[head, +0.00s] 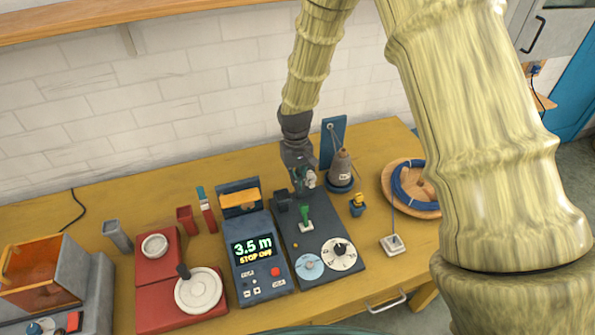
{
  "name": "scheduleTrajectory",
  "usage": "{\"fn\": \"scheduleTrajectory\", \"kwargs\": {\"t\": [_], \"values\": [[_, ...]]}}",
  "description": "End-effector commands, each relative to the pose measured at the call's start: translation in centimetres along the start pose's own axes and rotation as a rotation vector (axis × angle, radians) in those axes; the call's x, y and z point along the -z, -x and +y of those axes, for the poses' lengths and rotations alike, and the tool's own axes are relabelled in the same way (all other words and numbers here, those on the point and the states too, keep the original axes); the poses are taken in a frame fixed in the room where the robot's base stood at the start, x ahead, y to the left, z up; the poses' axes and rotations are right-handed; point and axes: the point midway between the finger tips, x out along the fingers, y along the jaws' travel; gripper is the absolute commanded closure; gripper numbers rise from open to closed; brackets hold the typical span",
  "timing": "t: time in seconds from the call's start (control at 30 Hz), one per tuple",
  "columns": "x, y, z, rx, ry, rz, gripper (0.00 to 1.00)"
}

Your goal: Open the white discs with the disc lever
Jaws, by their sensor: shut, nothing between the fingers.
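My gripper (303,182) is over the far end of a dark grey machine bed (328,273), pointing down, shut with nothing held. A small white rounded thing (311,179), perhaps the white discs, shows right at the fingertips. I cannot tell if the fingers touch it or if the discs are open. A green lever (304,212) on a white base stands upright on the bed, just nearer than the gripper; it may be the disc lever. The gripper hides part of the bed's far end.
Left is a counter (262,280) reading "3.5 m STOP OFF", then a red winder (154,308). A wooden tray (399,167) with blue cable lies right. My arm covers the right side.

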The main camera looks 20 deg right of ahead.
Motion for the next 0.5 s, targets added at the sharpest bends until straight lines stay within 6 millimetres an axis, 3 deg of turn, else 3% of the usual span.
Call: {"fn": "scheduleTrajectory", "kwargs": {"t": [0.2, 0.5], "values": [[-0.1, -2.5, 0.0, 0.000, 0.001, -0.002, 1.00], [0.0, -4.6, 0.0, -0.001, 0.001, 0.000, 1.00]]}}
